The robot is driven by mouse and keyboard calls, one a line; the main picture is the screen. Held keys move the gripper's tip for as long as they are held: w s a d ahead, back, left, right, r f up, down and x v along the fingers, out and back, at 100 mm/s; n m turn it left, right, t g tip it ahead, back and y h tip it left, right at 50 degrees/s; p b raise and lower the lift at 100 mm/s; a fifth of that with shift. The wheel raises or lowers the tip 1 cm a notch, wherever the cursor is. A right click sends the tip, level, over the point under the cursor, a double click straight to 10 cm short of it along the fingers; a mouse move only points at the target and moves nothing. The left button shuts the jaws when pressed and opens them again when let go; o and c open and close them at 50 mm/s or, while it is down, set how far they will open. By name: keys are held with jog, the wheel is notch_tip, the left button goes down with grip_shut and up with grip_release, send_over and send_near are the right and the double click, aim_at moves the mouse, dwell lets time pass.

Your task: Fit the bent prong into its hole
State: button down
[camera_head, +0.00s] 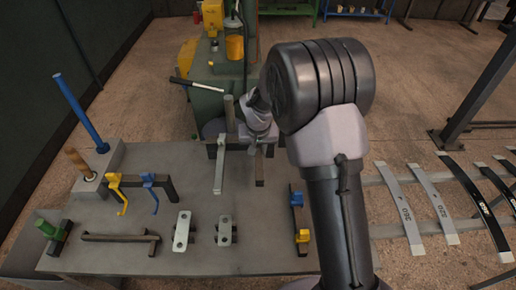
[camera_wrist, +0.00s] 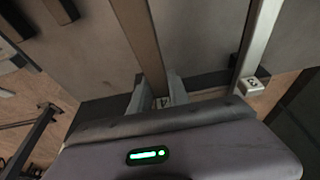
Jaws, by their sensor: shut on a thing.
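My gripper (camera_wrist: 160,98) is at the far edge of the bench, with its jaws shut on a long brownish bar (camera_wrist: 138,35). The bar also shows in the head view (camera_head: 260,170), running from the gripper toward the near side over the bench top. Whether this bar is the bent prong I cannot tell; its bend and far end are not clear. A pale grey bar (camera_head: 219,170) lies beside it, apart from the gripper; in the wrist view it is at the right (camera_wrist: 258,40). No hole for the prong can be made out.
The bench (camera_head: 120,208) also carries yellow-and-blue hooked pieces (camera_head: 118,190), two pale plates (camera_head: 183,231), a dark handle bar (camera_head: 120,238) and a blue rod (camera_head: 80,112). Curved leaf springs (camera_head: 432,205) lie on a rack at right. A green machine (camera_head: 215,80) stands behind.

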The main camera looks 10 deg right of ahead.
jog(key=shift+f, duration=0.15)
jog(key=c, duration=1.2)
grip_release()
jog(key=shift+o, duration=0.2)
jog(key=p+v, duration=0.5)
jog(key=v, duration=1.2)
jog(key=shift+r, duration=0.25)
jog(key=s+r+m+t+y+b, duration=0.1)
jog(key=s+r, duration=0.3)
jog(key=s, duration=0.4)
jog(key=s+r+b, duration=0.2)
jog(key=s+r, duration=0.2)
jog(key=s, duration=0.3)
jog(key=s+a+f+m+t+y+b, duration=0.1)
jog(key=s+a, duration=0.1)
jog(key=s, duration=1)
jog(key=shift+s+a+f+y, duration=0.15)
jog(key=shift+a+y, duration=0.2)
jog(key=shift+y, duration=0.05)
